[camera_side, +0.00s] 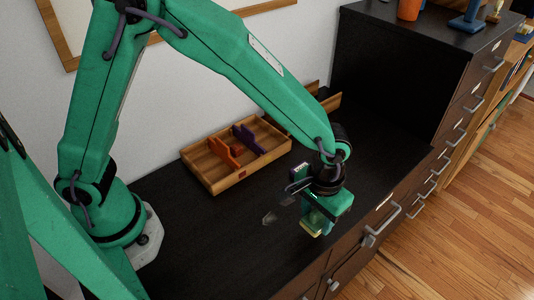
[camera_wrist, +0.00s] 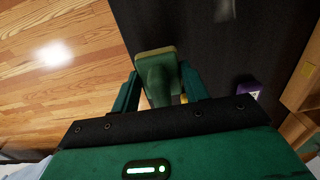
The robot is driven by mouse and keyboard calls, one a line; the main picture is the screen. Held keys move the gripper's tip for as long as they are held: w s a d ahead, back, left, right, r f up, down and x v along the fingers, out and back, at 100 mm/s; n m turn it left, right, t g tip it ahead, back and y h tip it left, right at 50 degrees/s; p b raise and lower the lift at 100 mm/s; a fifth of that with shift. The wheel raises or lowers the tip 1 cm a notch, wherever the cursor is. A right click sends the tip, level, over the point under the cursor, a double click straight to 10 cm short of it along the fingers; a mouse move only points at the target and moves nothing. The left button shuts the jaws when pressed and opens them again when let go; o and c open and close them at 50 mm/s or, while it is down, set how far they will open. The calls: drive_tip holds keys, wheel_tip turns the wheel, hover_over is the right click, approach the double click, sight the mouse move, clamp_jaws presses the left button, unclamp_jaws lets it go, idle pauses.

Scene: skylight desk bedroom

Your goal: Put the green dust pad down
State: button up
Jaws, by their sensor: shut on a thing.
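The green dust pad (camera_wrist: 155,62) has a green body and handle and a tan edge. My gripper (camera_wrist: 160,80) is shut on its handle, with a green finger on each side. In the side view my gripper (camera_side: 322,205) points down near the front edge of the dark dresser top (camera_side: 215,255). The pad's pale yellow-green edge (camera_side: 312,229) shows below the fingers. I cannot tell whether the pad touches the top or hangs just above it.
A clear glass-like item (camera_side: 270,218) lies left of my gripper. A wooden tray (camera_side: 212,186) with orange and purple dividers stands behind, by the wall. A tall dark cabinet (camera_side: 395,75) rises at the back right. Beyond the front edge lies the wood floor (camera_side: 480,220).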

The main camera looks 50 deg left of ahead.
sight(315, 224)
drive_tip(key=shift+f, duration=1.95)
drive_tip(key=shift+f, duration=0.15)
drive_tip(key=o, duration=1)
wheel_tip(315, 224, up, 12)
drive_tip(key=shift+r, duration=0.15)
drive_tip(key=shift+f, duration=5.6)
